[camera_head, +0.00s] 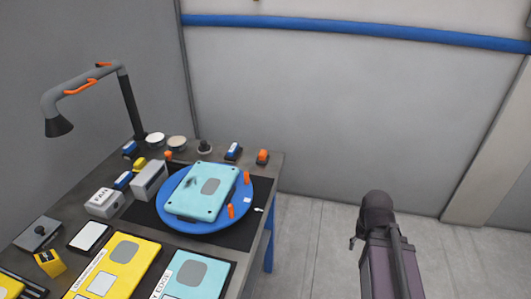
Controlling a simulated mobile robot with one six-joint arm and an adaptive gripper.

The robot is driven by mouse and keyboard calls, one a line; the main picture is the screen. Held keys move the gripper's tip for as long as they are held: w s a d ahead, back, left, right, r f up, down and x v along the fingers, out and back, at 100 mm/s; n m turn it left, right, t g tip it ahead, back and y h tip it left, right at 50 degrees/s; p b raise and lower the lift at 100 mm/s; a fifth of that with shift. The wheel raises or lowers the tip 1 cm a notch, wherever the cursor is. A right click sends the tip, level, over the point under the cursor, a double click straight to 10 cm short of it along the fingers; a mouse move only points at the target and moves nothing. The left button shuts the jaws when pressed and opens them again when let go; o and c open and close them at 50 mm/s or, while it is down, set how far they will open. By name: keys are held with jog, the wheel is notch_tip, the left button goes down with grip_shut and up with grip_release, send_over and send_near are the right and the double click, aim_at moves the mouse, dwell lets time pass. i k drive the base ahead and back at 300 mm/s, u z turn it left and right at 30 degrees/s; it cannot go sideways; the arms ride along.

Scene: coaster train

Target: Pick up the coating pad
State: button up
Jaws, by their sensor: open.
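I cannot tell for sure which item is the coating pad. Several small blocks on the workbench could be it: a white-and-blue block (233,151) and an orange-topped block (262,157) at the back right, a blue-and-white block (124,180) and a yellow one (140,165) at the back left. A flat dark grey pad with a knob (38,233) lies at the left edge. A light blue panel with a grey patch (202,191) lies on a round blue turntable (175,222). No gripper fingers are visible; only part of my arm shows at the lower right.
A jointed lamp-like arm (95,83) with orange clips rises over the bench's back left. Grey boxes (103,203) stand left of the turntable. Yellow (115,265) and blue (193,277) panel boards lie at the front. The floor right of the bench is clear.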

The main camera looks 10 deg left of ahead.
aim_at(263, 158)
jog(key=i, duration=0.9)
jog(key=u, duration=0.05)
